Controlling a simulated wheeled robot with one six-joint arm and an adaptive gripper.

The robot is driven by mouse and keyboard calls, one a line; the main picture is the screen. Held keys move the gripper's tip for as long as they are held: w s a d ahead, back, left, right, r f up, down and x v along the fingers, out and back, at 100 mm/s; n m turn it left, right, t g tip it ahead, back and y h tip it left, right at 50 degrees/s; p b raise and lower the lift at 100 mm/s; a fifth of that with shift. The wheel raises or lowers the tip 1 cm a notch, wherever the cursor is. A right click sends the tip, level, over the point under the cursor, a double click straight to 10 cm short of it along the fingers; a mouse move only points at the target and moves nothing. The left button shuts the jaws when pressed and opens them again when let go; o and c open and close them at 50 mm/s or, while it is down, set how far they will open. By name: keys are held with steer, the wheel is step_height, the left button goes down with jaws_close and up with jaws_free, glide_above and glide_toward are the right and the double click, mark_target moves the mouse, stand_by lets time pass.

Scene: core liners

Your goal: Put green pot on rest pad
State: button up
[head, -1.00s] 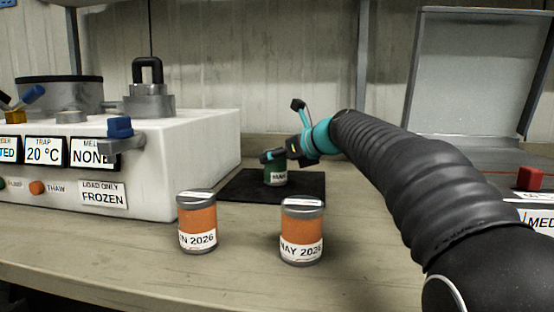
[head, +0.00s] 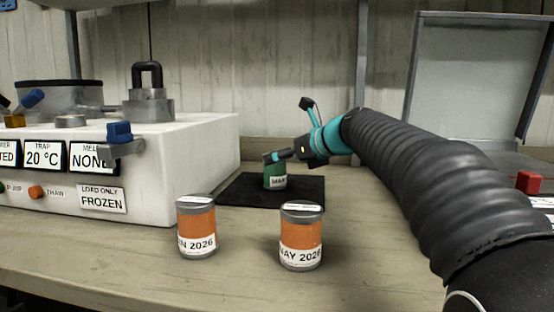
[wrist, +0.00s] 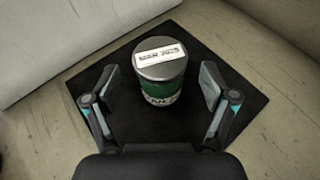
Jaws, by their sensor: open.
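The green pot (head: 275,176) stands upright on the black rest pad (head: 305,192) in the head view. In the wrist view the pot (wrist: 160,72), with a grey lid and a white label on top, stands on the pad (wrist: 125,58) between the fingers. My gripper (wrist: 160,95) is open there, with a gap between each finger and the pot. In the head view my gripper (head: 290,154) is just beyond the pot's upper right side, and one finger partly overlaps the pot's top.
Two orange pots, one at left (head: 197,228) and one at right (head: 301,238), stand on the bench in front of the pad. A white machine (head: 170,160) stands at the left. A red block (head: 529,182) is at the far right. Bare bench lies in front.

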steer(key=v, duration=0.9)
